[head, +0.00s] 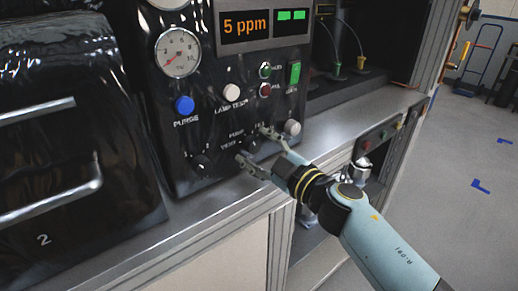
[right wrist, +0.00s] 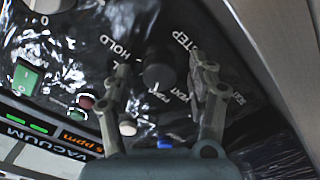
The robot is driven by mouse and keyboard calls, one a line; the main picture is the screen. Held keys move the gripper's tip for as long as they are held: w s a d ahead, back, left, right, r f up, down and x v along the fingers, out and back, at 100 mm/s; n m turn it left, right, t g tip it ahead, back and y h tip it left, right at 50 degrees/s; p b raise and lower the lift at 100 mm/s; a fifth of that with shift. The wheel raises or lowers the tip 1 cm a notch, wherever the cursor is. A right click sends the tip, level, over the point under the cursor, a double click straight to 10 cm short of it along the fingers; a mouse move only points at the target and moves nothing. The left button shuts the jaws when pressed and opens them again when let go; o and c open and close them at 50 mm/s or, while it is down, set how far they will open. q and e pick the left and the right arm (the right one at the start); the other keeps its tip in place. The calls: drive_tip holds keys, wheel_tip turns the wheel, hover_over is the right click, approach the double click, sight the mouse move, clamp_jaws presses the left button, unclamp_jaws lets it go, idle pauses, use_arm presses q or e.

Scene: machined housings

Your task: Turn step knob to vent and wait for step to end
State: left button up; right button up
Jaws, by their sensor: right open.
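The step knob (head: 251,146) is a dark round knob low on the black control panel, partly hidden by my right gripper in the head view. In the right wrist view the knob (right wrist: 158,68) sits between the two fingers, with STEP and HOLD lettering near it. My right gripper (head: 254,144) is open, one finger to each side of the knob; the wrist view shows gaps between the fingers (right wrist: 161,66) and the knob. I cannot read which mark the knob points to. The display (head: 246,25) reads 5 ppm in orange. My left gripper is not in view.
Another dark knob (head: 201,165) is to the left. Above are a blue PURGE button (head: 184,105), a white LAMP TEST button (head: 231,92), a green switch (head: 295,73) and a pressure gauge (head: 178,53). A grey bench edge (head: 235,196) runs below the panel.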

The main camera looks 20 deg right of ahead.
drive_tip(key=c, duration=1.1)
drive_tip(key=shift+c, duration=0.2)
drive_tip(key=shift+n, duration=0.3)
drive_tip(key=n, duration=0.3)
drive_tip(key=shift+p, duration=0.3)
drive_tip(key=n, duration=0.5)
drive_tip(key=shift+n, duration=0.3)
